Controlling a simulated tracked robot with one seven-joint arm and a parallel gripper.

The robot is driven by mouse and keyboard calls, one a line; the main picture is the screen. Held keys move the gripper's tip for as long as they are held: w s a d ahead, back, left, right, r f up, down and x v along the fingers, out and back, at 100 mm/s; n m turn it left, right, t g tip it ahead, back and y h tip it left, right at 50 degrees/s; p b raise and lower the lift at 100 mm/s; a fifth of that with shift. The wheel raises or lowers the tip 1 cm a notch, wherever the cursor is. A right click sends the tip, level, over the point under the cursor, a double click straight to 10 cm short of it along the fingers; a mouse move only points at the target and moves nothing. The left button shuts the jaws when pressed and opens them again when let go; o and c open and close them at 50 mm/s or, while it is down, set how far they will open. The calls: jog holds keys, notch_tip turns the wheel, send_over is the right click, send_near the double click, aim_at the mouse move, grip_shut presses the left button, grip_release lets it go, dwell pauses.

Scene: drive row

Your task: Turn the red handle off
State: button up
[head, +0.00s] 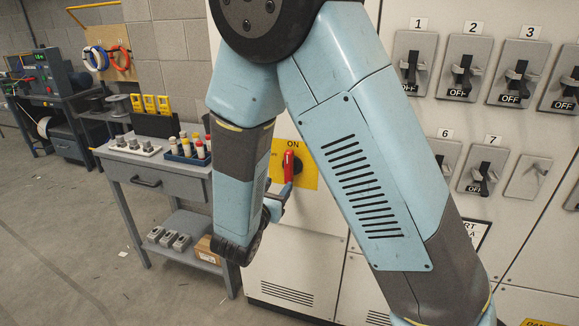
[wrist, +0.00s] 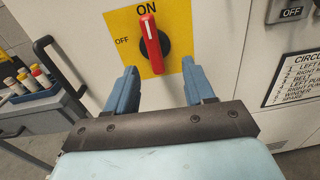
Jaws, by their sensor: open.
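The red handle (wrist: 150,38) is on a black round base on a yellow plate (wrist: 122,28) fixed to the cabinet front. It stands nearly upright and points up to the "ON" mark; "OFF" is printed to its left. It also shows in the head view (head: 288,164), partly beside my arm. My gripper (wrist: 161,85) is open and empty. In the wrist view its two blue fingers are below the handle, one to each side, and appear apart from it. In the head view my gripper (head: 277,203) is just under the yellow plate, partly hidden by my arm.
The pale cabinet (head: 300,255) carries several numbered black switches (head: 463,70) on the right, those legible reading OFF. A grey workbench (head: 170,185) with a blue tray of fuses (head: 190,155) stands left of it. The floor (head: 70,235) at the left is mostly clear.

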aim_at(287, 167)
jog(key=shift+n, duration=0.4)
jog(key=x, duration=0.9)
jog(key=a+x, duration=0.1)
jog(key=x, duration=0.3)
jog(key=shift+w+f, duration=0.15)
jog(key=shift+w, duration=0.25)
jog(key=shift+c, duration=0.4)
grip_shut()
